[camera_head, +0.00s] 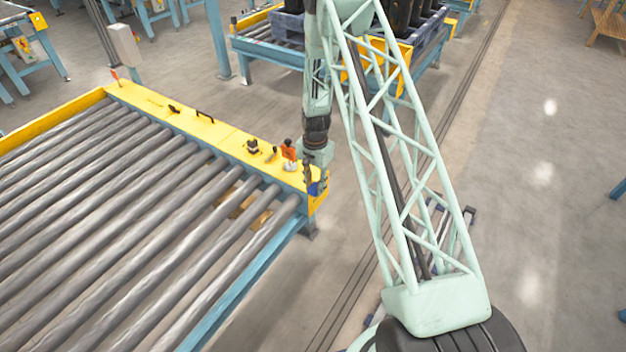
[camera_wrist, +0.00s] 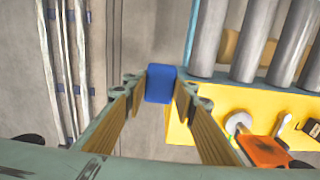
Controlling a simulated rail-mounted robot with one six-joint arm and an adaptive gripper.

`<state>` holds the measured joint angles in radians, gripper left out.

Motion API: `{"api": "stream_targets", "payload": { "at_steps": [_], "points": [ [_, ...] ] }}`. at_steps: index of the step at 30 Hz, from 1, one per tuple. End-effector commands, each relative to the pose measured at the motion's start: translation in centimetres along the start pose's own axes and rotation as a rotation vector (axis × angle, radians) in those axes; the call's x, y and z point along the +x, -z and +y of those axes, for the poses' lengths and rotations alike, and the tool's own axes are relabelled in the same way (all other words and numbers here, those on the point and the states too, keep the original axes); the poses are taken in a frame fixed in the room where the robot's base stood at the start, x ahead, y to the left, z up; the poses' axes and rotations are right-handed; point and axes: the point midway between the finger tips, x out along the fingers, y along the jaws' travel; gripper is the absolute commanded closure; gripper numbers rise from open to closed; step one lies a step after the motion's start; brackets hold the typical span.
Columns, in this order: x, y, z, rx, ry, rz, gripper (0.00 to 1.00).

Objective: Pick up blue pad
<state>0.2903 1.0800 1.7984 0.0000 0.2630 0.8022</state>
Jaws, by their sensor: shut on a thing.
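The blue pad (camera_wrist: 160,84) is a small blue block with rounded corners. In the wrist view it sits between the tips of my gripper (camera_wrist: 160,90), with a finger touching each side. My gripper is shut on it. In the head view a bit of the blue pad (camera_head: 314,188) shows at my gripper (camera_head: 312,182), by the near right corner of the yellow conveyor ledge; most of the fingers are hard to make out there. In the wrist view the pad is beside the ledge's end, with floor behind it.
The yellow ledge (camera_head: 222,130) carries several small items, including an orange one (camera_head: 289,152), which also shows in the wrist view (camera_wrist: 262,150). Conveyor rollers (camera_head: 130,220) fill the left. Another conveyor with a loaded pallet (camera_head: 290,25) stands behind. Floor (camera_head: 540,150) to the right is open.

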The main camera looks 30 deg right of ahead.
Motion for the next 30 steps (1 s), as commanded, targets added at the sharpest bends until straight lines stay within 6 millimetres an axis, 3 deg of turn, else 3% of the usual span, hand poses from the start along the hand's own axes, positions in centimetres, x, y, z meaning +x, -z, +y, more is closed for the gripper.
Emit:
{"api": "stream_targets", "payload": {
  "at_steps": [9, 27, 28, 30],
  "points": [
    [-0.1, -1.5, 1.5, 0.000, -0.001, -0.001, 0.82],
    [-0.2, -1.6, 1.6, 0.000, 0.000, 0.000, 0.82],
    [-0.2, -1.6, 1.6, 0.000, 0.000, 0.000, 0.76],
    [-0.2, -1.6, 1.6, 0.000, 0.000, 0.000, 0.82]
  ]
}}
